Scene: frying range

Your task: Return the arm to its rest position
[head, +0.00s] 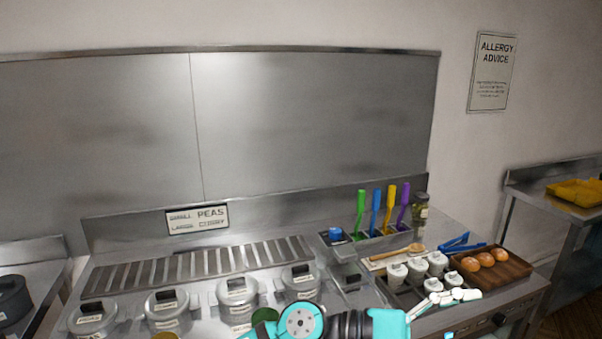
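A teal, white and black arm, which I take to be my left one, lies across the bottom edge of the head view, with its round joint toward the left and its hand toward the right. My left gripper (447,310) points right, in front of the white pots at the right of the counter. Its white finger links show, but its lower part is cut off by the frame edge, so I cannot tell its opening. Nothing is clearly seen held in it. My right gripper is not in view.
Several lidded pots (237,297) line the steel range. White tubs (437,262), a wooden tray (510,265) of buns, blue tongs (460,243) and a utensil holder (375,241) stand at right. A yellow tray (577,192) sits on the far-right counter.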

